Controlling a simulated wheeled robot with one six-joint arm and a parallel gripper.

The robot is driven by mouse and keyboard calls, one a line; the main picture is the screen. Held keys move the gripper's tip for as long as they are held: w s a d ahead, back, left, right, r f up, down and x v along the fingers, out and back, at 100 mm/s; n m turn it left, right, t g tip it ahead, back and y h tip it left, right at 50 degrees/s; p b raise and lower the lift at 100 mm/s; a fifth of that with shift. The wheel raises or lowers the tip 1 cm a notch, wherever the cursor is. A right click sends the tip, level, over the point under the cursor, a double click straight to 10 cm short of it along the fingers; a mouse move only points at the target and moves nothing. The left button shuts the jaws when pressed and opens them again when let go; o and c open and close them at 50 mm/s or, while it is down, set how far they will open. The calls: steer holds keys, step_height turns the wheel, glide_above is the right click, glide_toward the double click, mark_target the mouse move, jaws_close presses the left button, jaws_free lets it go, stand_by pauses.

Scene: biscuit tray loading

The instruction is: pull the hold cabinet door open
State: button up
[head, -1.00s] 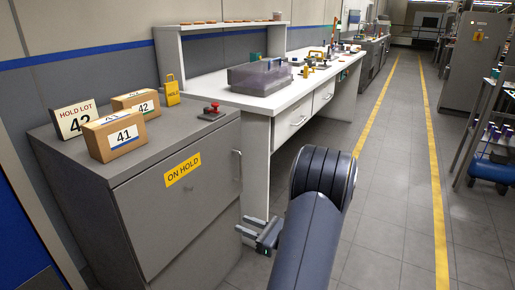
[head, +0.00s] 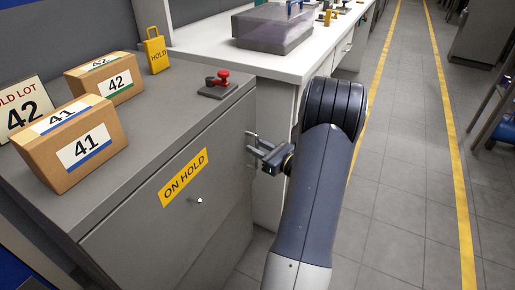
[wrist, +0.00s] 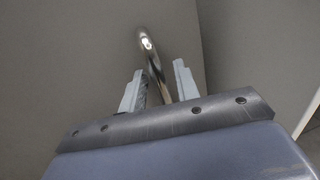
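The grey hold cabinet's door (head: 165,235) carries a yellow ON HOLD label (head: 183,177) and a small round lock. It looks closed and flush. Its metal bar handle (wrist: 148,45) is at the door's right edge; in the head view it is largely hidden by my gripper. My gripper (head: 251,145) is at the handle's height, its fingers pointing at the door. In the wrist view my gripper (wrist: 158,82) is open, with the handle running between the two fingers, closer to the left one. Gaps show, most clearly on the right side.
On the cabinet top stand cartons 41 (head: 72,145) and 42 (head: 105,78), a HOLD LOT sign (head: 22,108), a yellow HOLD tag (head: 156,50) and a red-knobbed device (head: 218,84). A white bench (head: 270,60) adjoins behind.

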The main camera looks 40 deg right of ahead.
steer(key=shift+w+a, duration=0.1)
steer(key=shift+w, duration=0.15)
jaws_close()
stand_by(0.4)
